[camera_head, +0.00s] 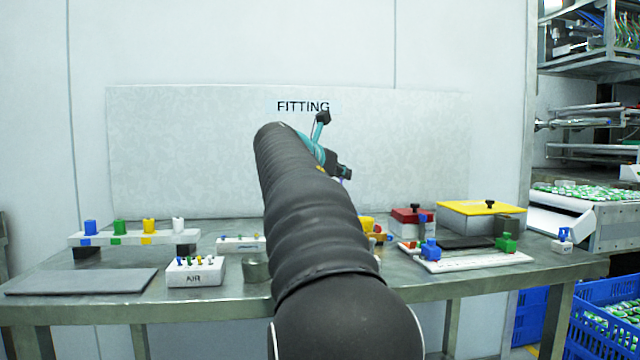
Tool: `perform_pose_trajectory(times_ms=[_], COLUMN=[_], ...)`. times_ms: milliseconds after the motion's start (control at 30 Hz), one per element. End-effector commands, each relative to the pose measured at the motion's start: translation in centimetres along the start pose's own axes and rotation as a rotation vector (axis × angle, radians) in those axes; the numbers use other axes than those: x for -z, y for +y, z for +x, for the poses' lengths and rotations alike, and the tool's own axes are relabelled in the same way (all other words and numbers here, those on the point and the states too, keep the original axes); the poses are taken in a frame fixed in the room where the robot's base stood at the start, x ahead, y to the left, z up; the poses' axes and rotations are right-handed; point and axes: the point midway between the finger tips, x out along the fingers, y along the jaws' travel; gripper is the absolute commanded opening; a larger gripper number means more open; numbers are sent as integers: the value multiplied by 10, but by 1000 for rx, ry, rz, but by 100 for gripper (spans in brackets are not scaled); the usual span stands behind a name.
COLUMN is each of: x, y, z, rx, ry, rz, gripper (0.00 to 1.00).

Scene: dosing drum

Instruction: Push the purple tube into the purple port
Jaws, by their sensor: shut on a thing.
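My gripper (343,172) is up in front of the white back panel, right of my dark arm sleeve, well above the table. It is small here and its fingers are hard to make out. A white block marked AIR (196,272) stands on the table at the left front, with several small coloured fittings on top. I cannot tell which of them is the purple port.
A rack with blue, green, yellow and white pieces (133,237) stands at the left behind a grey mat (80,282). A low white strip (240,245) is behind the AIR block, and a metal cup (256,268) is beside it. Boxes and a white fixture (470,262) fill the right.

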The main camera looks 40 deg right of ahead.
Motion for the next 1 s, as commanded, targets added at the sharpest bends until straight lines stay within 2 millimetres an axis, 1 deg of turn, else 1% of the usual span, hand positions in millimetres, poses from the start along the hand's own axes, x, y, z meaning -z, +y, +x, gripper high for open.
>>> perform_pose_trajectory(times_ms=[33, 100, 200, 267, 333, 500, 600, 1000], x=[-6, -11, -16, -18, -18, -10, -4, 16], y=[-8, -16, -22, -21, -17, -4, 0, 1], z=[0, 1, 3, 9, 22, 54, 63, 71], rx=[2, 2, 1, 3, 4, 3, 1, -1], ry=[0, 1, 0, 1, 2, 2, 2, 1], rz=[2, 2, 0, -2, -3, -3, -1, 1], gripper=[0, 0, 0, 0, 0, 0, 0, 0])
